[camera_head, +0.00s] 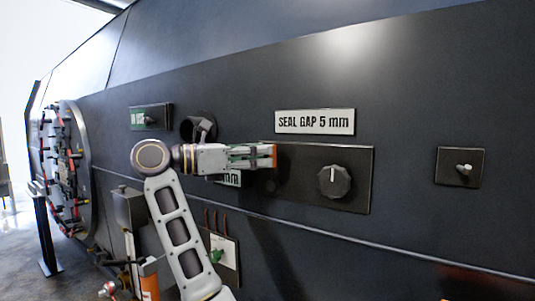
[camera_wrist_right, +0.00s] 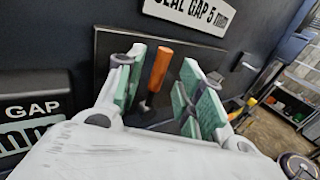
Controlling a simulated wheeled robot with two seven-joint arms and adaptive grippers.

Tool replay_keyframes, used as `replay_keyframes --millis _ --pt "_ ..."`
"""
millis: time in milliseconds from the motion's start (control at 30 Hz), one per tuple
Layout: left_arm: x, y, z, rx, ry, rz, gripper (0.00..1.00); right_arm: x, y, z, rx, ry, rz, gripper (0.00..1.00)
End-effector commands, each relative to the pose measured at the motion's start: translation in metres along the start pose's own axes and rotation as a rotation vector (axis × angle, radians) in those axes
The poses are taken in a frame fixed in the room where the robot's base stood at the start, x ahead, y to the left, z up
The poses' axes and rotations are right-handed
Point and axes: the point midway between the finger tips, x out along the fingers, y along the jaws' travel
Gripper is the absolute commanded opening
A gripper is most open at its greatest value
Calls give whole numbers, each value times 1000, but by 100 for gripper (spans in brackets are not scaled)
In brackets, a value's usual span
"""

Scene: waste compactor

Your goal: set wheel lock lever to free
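The lever (camera_wrist_right: 160,68) has an orange grip on a dark stem and stands out from a dark panel (camera_wrist_right: 108,48) in the right wrist view. In the head view only its orange end (camera_head: 275,155) shows, at the tips of my right gripper (camera_head: 258,156). My right gripper (camera_wrist_right: 165,75) is open, with green-padded fingers on either side of the lever. The lever is nearer the left finger, and a clear gap lies on its right. I cannot read any lock or free marking. My left gripper is not in view.
A black knob (camera_head: 334,181) sits right of the lever on the same panel, under a "SEAL GAP 5 mm" sign (camera_head: 314,121). A small toggle plate (camera_head: 459,167) is farther right. A round hatch (camera_head: 68,165) is far left. A shelf (camera_wrist_right: 292,103) stands right in the wrist view.

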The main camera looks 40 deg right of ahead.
Motion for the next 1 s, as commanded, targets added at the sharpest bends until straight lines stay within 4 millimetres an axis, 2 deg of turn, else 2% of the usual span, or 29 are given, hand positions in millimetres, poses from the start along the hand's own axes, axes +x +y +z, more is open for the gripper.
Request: replay_keyframes --millis 100,300,667,967,1000 --pt "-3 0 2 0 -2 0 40 13 0 0 0 1 -1 37" --pt "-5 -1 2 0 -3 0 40 24 0 0 0 1 0 37" --pt "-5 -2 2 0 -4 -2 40 27 0 0 0 1 1 37" --pt "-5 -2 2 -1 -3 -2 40 27 0 0 0 1 1 1" --pt "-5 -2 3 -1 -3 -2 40 27 0 0 0 1 1 0"
